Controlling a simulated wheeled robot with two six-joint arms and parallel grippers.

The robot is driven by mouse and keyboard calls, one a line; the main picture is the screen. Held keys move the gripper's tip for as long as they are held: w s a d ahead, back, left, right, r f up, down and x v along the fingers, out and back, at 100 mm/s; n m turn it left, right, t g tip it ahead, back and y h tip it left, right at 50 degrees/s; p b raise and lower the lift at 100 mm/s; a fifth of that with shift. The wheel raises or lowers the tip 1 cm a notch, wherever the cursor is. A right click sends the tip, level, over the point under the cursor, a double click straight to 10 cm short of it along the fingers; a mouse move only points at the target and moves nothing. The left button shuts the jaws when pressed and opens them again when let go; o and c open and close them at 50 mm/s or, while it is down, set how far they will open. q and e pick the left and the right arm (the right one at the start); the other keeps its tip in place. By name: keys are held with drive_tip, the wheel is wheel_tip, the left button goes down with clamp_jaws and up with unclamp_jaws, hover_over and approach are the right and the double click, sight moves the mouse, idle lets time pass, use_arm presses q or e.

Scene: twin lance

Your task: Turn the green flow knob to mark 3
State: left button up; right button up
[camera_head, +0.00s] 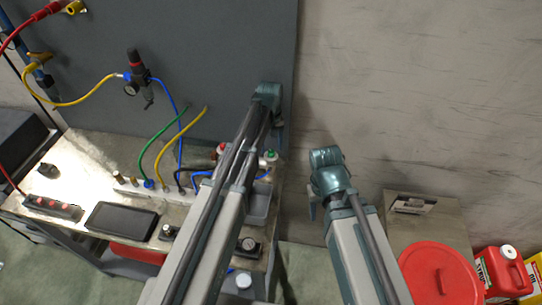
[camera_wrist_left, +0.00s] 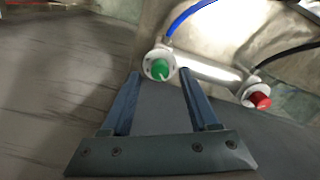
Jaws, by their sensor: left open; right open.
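The green flow knob (camera_wrist_left: 159,68) sits on a round white dial in the left wrist view, just beyond and between the tips of my left gripper (camera_wrist_left: 160,80). The fingers are open and apart, with nothing between them. I cannot tell whether they touch the dial, and its marks are too small to read. In the head view the green knob (camera_head: 271,154) shows at the bench's right end, just below my left gripper (camera_head: 279,137). My right gripper (camera_head: 313,210) points down, empty, right of the bench.
A red knob (camera_wrist_left: 258,100) sits beside the green one, joined by a pale bar. Blue, green and yellow hoses run over the bench (camera_head: 85,160). A grey panel (camera_head: 210,60) stands behind. A red lidded bucket (camera_head: 440,272) and a red jug (camera_head: 503,272) stand at the right.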

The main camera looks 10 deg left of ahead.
use_arm(q)
wheel_tip(320, 180, down, 2)
drive_tip(key=shift+b, duration=0.55)
drive_tip(key=shift+c, duration=0.3)
clamp_jaws()
